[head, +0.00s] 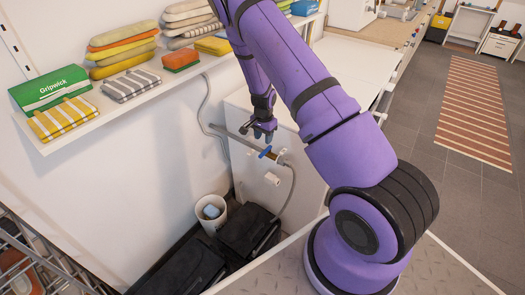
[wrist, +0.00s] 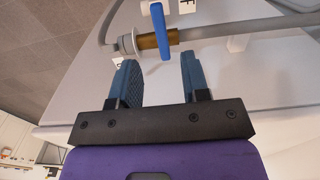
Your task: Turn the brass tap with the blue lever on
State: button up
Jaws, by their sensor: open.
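The brass tap (wrist: 148,41) sits on a grey pipe, and its blue lever (wrist: 161,30) stands across the pipe in the wrist view. In the head view the blue lever (head: 265,152) shows just below my gripper (head: 263,133), with the brass body (head: 279,158) to its right. In the wrist view my gripper (wrist: 160,66) is open, with one finger on each side of the lever's line. The lever's lower end lies near the gap between the fingertips. No contact with the fingers is visible.
A white shelf (head: 125,98) with folded cloths and a green Gripwick box (head: 49,89) runs along the wall. Below the tap are a white bin (head: 210,214) and dark containers (head: 245,232). A grey hose (head: 291,190) hangs from the pipe. Small lettered tags flank the lever.

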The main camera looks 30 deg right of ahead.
aim_at(264, 152)
notch_tip(264, 152, down, 8)
jog(key=shift+r, duration=0.1)
dwell(0.4)
grip_shut()
